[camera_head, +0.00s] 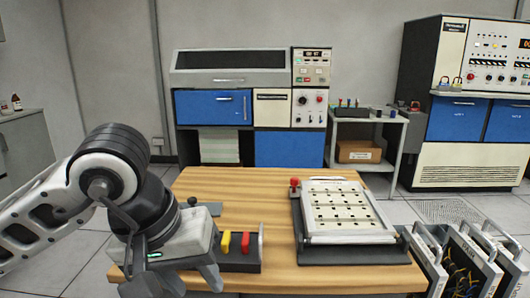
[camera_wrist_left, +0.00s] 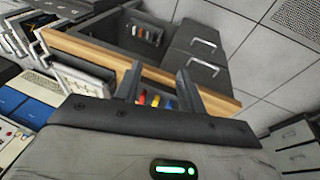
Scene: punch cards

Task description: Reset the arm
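My left arm reaches in from the left in the head view. My left gripper (camera_head: 172,286) is over the near left part of the table, its two fingers spread apart with nothing seen held. In the left wrist view the gripper (camera_wrist_left: 159,72) also shows its fingers apart. A dark block with a yellow piece (camera_head: 226,242) and a red piece (camera_head: 246,243) is just right of the gripper. The punch-card device (camera_head: 345,212) lies at the table's right, with a red knob (camera_head: 295,183) at its left far corner. My right gripper is not in view.
A blue-fronted cabinet (camera_head: 213,107), a grey side table (camera_head: 380,115) and a control console (camera_head: 488,60) stand behind.

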